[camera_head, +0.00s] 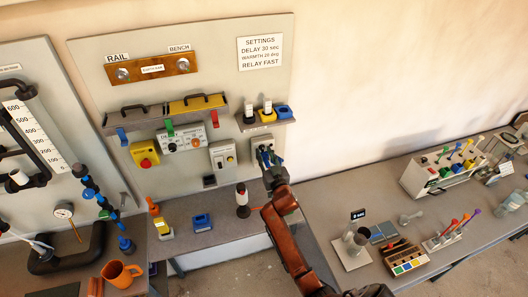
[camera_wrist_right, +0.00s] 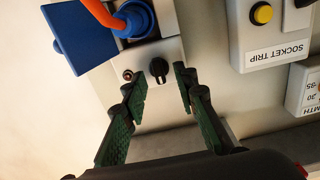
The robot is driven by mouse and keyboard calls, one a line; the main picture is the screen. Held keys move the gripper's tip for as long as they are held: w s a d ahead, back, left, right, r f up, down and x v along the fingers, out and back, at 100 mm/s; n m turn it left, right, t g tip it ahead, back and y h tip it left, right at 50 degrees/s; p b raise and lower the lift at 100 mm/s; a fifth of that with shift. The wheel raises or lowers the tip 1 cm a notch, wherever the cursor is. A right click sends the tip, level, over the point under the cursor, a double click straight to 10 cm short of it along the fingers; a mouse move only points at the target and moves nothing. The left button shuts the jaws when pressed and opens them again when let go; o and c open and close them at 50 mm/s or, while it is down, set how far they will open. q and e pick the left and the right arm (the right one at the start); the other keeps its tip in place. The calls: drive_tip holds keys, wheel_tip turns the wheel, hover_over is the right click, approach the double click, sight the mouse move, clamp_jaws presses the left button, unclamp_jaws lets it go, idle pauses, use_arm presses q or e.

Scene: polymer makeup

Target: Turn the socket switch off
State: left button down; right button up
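The socket unit (camera_wrist_right: 150,110) is a pale grey wall box with a small black switch knob (camera_wrist_right: 158,70) and a small reddish indicator (camera_wrist_right: 128,75) beside it. A blue plug (camera_wrist_right: 133,20) with an orange cable sits in it. My right gripper (camera_wrist_right: 160,84) is open, one finger on each side of the knob, with visible gaps. In the head view my right gripper (camera_head: 266,161) is at the wall panel, covering much of the socket unit (camera_head: 256,145). Whether the knob is on or off I cannot tell. My left gripper is not in view.
A box labelled SOCKET TRIP (camera_wrist_right: 290,50) with a yellow button is close beside the socket. A second bench (camera_head: 335,205) holds racks at right.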

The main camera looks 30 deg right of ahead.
drive_tip(key=shift+w+d, duration=0.15)
drive_tip(key=shift+w, duration=0.3)
clamp_jaws()
